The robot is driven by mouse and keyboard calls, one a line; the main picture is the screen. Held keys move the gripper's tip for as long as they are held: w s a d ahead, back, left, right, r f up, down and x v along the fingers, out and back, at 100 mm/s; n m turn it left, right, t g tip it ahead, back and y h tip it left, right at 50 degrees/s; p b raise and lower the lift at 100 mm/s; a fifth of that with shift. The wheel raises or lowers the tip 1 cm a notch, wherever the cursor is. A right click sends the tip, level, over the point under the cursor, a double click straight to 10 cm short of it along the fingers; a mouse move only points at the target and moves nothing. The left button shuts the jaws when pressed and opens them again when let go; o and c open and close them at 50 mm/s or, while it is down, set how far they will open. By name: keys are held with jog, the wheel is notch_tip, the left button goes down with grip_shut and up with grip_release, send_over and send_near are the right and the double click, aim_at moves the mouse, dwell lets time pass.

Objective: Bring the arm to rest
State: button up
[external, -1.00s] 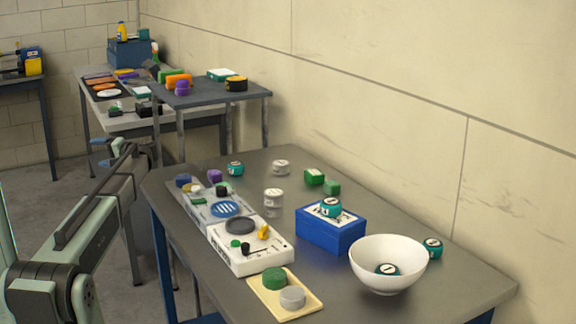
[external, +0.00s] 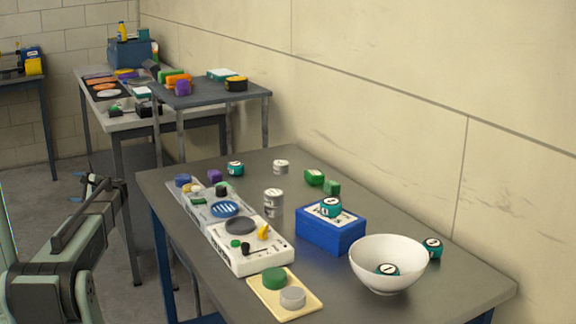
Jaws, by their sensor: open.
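My gripper (external: 78,186) is at the left of the external view, beyond the near table's left edge and over the floor. Its two light-blue fingertips are apart, with nothing seen between them. My arm reaches up from the lower left corner to it. The gripper is apart from every table and object.
The near table (external: 432,302) holds a white bowl (external: 367,252) with a teal tin in it, a blue box (external: 330,238) with a teal tin on top, a white device (external: 248,257) and a yellow tray (external: 264,300). Cluttered tables stand behind. Floor beside my gripper is clear.

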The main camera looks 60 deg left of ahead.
jog(key=w+d+f+m+t+h, duration=0.1)
jog(key=w+d+f+t+h, duration=0.3)
jog(key=d+f, duration=0.5)
jog(key=w+d+f+m+t+h, duration=0.1)
jog(key=w+d+f+t+h, duration=0.2)
jog(key=w+d+f, duration=0.6)
jog(key=w+d+f+t+h, duration=0.15)
jog(key=w+d+f, duration=0.3)
jog(key=d, duration=0.45)
jog(key=w+d+f+t+h, duration=0.1)
jog(key=w+d+f+h, duration=0.15)
jog(key=d+f, duration=0.55)
jog(key=w+d+f+t+h, duration=0.1)
jog(key=w+d+f, duration=0.25)
jog(key=d, duration=0.75)
jog(key=s+d+f+g+h, duration=0.1)
jog(key=d+f, duration=0.2)
jog(key=d, duration=0.8)
jog(key=s+d+f+g, duration=0.1)
jog(key=d+f+g, duration=0.1)
jog(key=d, duration=1)
jog(key=s+d+f+g, duration=0.2)
jog(key=s+d+g, duration=0.1)
jog(key=s+d, duration=1.1)
jog(key=shift+s+d+y, duration=0.3)
jog(key=shift+s+d, duration=0.05)
jog(key=shift+d, duration=0.9)
